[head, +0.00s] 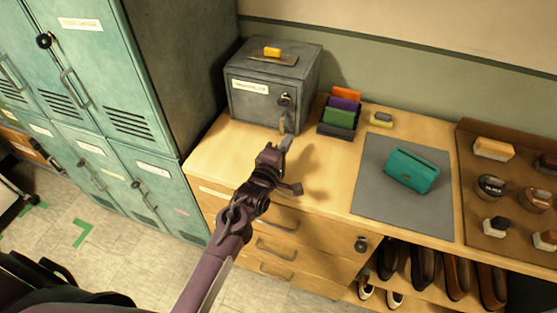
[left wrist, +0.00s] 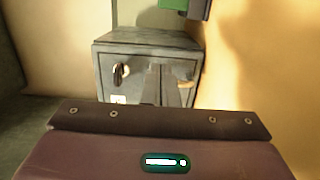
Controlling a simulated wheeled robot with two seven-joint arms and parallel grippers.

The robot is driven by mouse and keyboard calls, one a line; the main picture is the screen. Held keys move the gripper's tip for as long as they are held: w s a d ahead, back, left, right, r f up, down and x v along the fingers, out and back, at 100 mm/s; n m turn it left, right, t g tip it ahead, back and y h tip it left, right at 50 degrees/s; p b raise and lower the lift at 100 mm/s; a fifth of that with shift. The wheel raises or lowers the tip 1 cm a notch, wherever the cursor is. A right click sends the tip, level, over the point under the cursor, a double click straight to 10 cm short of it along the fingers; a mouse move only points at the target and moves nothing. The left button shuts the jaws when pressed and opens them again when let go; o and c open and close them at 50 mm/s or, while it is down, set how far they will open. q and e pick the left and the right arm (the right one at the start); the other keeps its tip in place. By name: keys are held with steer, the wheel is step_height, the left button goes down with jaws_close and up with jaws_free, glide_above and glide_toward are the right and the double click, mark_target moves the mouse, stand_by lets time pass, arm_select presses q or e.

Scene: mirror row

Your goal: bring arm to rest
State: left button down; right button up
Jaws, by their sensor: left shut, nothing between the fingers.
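My left arm comes in from the bottom of the head view, and its gripper (head: 285,147) is over the wooden counter, just in front of the grey metal box (head: 258,103). The gripper is shut with nothing held. In the left wrist view the box (left wrist: 115,52) with its lock shows behind the fingers (left wrist: 168,85). I cannot tell whether the fingertips touch the box or the key hanging at its lock. My right gripper is in neither view.
A rack with coloured cards (head: 341,112) stands right of the box. A teal case (head: 411,170) lies on a grey mat (head: 373,200). A brown tray (head: 480,219) with brushes and tins is at right. Teal lockers (head: 95,70) stand left. Shoes (head: 425,265) sit below.

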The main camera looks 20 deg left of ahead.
arm_select(q)
steer(key=s, duration=0.4)
steer(key=shift+s+a+b, duration=0.15)
steer(key=shift+s+b, duration=0.25)
steer(key=shift+s+r, duration=0.15)
steer(key=shift+s, duration=0.2)
steer(key=shift+s+a+f+m+g, duration=0.1)
steer(key=shift+s+f+m+g, duration=0.25)
steer(key=shift+m, duration=0.25)
steer(key=s+a+f+m+g+y, duration=0.1)
steer(key=s+a+f+m+g, duration=0.1)
steer(key=s+m+g, duration=0.8)
steer(key=s+a+f+m+g+y, duration=0.15)
steer(key=s+m+g, duration=0.4)
steer(key=s, duration=0.75)
step_height(320, 180, down, 28)
steer(key=s+m, duration=0.2)
steer(key=s+a+f, duration=0.1)
steer(key=s+f, duration=0.8)
steer(key=s+a+f, duration=0.2)
steer(key=s+f, duration=0.8)
steer(key=shift+s+a+f+g, duration=0.2)
steer(key=shift+s+a+g, duration=0.1)
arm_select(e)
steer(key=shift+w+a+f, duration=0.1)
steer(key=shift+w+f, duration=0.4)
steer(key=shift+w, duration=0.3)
